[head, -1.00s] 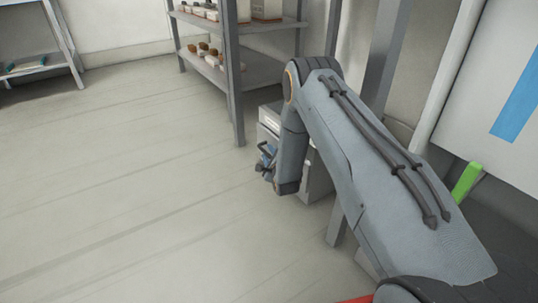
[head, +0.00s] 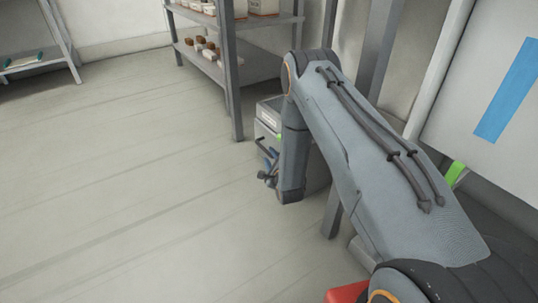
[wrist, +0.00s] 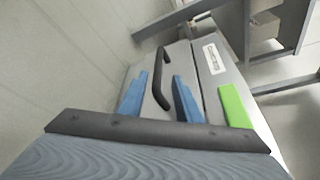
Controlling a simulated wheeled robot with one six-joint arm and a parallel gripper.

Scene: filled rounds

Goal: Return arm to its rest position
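My arm (head: 375,150) reaches forward from the lower right and bends down at its far end. My gripper (head: 267,167) hangs low in front of a grey drawer cabinet (head: 268,116), partly hidden by my own arm link. In the wrist view my gripper (wrist: 160,98) shows two blue fingers spread apart with nothing held between them. Beyond and between the fingers is the dark handle (wrist: 161,66) on the cabinet front; I cannot tell how far off it is.
A green piece (wrist: 235,106) is on the cabinet near a white label (wrist: 214,59). A metal shelf (head: 262,66) with small brown-and-white items stands behind. A white panel with a blue stripe (head: 507,90) is at right. The floor (head: 110,180) at left is clear.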

